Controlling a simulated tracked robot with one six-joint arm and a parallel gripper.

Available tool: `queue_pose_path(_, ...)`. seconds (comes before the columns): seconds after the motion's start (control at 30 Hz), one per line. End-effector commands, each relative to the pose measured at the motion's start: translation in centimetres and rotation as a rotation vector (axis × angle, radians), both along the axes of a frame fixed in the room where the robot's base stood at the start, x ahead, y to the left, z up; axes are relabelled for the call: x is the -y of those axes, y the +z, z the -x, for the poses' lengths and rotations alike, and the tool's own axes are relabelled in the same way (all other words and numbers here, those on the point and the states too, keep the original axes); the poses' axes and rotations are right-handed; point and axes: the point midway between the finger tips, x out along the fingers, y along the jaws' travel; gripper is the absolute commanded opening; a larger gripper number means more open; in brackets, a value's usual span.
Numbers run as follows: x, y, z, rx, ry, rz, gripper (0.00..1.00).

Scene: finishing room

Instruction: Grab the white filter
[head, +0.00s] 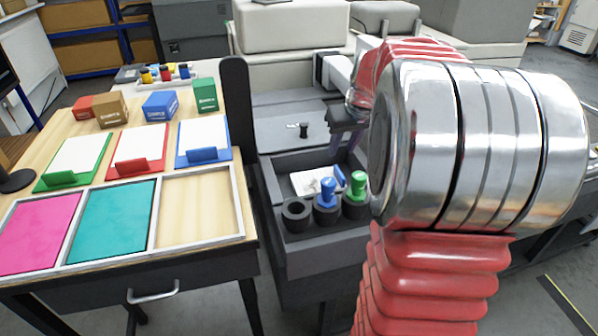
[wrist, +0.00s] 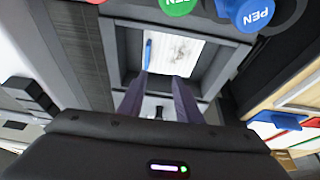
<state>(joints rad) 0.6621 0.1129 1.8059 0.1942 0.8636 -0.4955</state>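A white flat piece with grey marks (wrist: 178,50), which I take for the white filter, lies in the grey recessed bin. A blue strip (wrist: 148,54) is at its left edge in the wrist view. In the head view my gripper (head: 344,142) hangs above the far part of the bin, and my arm hides the right side.
A small black knob (head: 304,130) sits on the grey top behind. Left is a wooden table with coloured trays (head: 120,222).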

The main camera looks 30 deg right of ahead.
Motion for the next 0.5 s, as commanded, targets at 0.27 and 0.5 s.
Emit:
queue_pose_path(0.27, 3.6, -1.2, -0.2, -0.002, -0.021, -0.003, 0.31)
queue_pose_path(0.5, 3.5, -1.2, -0.2, -0.002, -0.021, -0.003, 0.31)
